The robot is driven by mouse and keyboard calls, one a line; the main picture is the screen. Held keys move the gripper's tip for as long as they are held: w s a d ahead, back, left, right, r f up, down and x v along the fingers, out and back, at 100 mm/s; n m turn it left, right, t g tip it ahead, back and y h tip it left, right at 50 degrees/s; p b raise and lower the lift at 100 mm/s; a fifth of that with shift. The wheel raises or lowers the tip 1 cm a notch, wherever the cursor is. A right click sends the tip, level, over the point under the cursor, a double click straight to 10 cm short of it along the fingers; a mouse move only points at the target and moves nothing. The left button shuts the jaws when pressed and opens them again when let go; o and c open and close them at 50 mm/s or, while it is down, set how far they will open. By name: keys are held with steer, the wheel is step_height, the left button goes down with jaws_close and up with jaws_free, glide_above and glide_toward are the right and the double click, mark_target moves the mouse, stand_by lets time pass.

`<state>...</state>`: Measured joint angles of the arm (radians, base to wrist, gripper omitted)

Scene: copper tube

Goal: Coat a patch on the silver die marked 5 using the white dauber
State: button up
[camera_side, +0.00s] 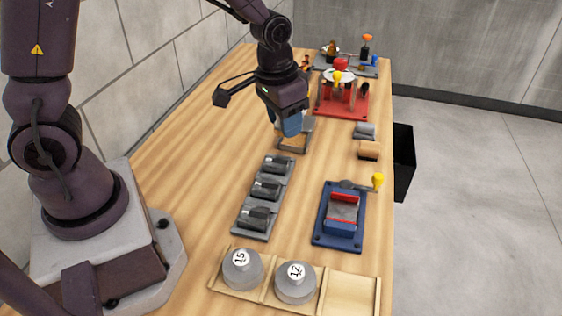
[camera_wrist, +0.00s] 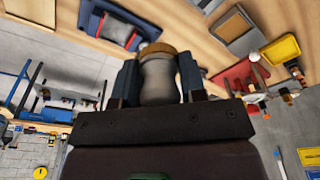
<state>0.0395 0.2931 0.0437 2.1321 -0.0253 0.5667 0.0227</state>
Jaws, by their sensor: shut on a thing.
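My gripper (camera_side: 290,123) is above the far middle of the bench in the side view. In the wrist view its blue fingers (camera_wrist: 160,85) are shut on a pale grey-white rounded object with a brown end, which looks like the white dauber (camera_wrist: 158,82). In the side view the fingers hide most of what they hold. Two silver round pieces sit in a wooden tray at the near edge, one labelled what looks like 15 (camera_side: 242,270), the other 12 (camera_side: 295,283). I cannot make out a piece marked 5. My gripper is well away from both.
A grey rack (camera_side: 245,217) holds three dark cylinders. A blue vise (camera_side: 340,218) with a yellow-knobbed handle stands to its right. The wooden tray (camera_side: 350,294) has an empty right compartment. A red fixture (camera_side: 343,100) stands farther back, and a black bin (camera_side: 404,160) is by the right edge.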

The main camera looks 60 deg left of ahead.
mark_target(278, 168)
steer(key=shift+a, duration=0.1)
steer(key=w+a+f+n+y, duration=0.1)
steer(key=w+a+f+n, duration=0.5)
steer(key=a+f+n, duration=0.4)
steer(key=shift+m+g, duration=0.3)
steer(key=shift+m, duration=0.2)
steer(key=shift+w+a+f, duration=0.1)
steer(key=shift+a+f, duration=0.1)
steer(key=shift+f, duration=1)
steer(key=shift+w+a+f, duration=0.1)
steer(key=shift+a+f, duration=0.1)
steer(key=shift+f, duration=1)
steer(key=shift+s+d+f, duration=0.3)
steer(key=shift+s+f, duration=0.05)
steer(key=shift+f, duration=0.3)
steer(key=shift+s+d, duration=1.85)
steer(key=shift+d, duration=0.05)
steer(key=shift+w+a, duration=2.2)
steer(key=shift+a, duration=0.1)
step_height(278, 168, up, 8)
steer(key=shift+r, duration=0.1)
